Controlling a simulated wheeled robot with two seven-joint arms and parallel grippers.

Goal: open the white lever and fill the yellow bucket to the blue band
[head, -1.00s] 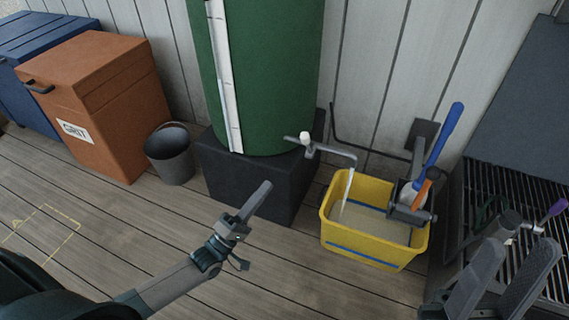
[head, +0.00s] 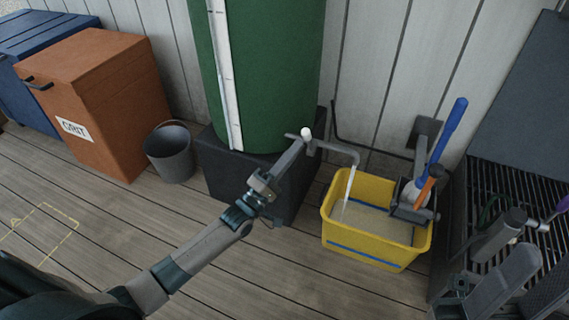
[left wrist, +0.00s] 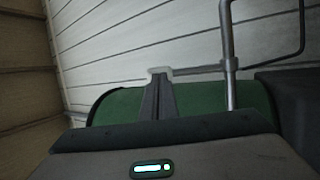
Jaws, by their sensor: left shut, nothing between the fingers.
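The white lever (head: 306,133) sits on top of the metal tap (head: 335,151) of the green water butt. Water runs from the spout into the yellow bucket (head: 365,246), which stands upright below it. The blue band (head: 365,256) circles its outer side. Cloudy water (head: 375,222) shows inside; I cannot tell its level against the band. My left gripper (head: 299,145) is shut and empty, its tips at the lever. In the left wrist view the tips are just in front of the white lever (left wrist: 159,71); contact is unclear. My right gripper (head: 520,275) is partly cut off at lower right.
The green butt (head: 268,75) stands on a black block (head: 235,175). A grey pail (head: 170,152) and an orange grit box (head: 95,105) are to the left. A bracket with blue and orange handled tools (head: 447,135) overhangs the bucket's right rim. A grated bench is at right.

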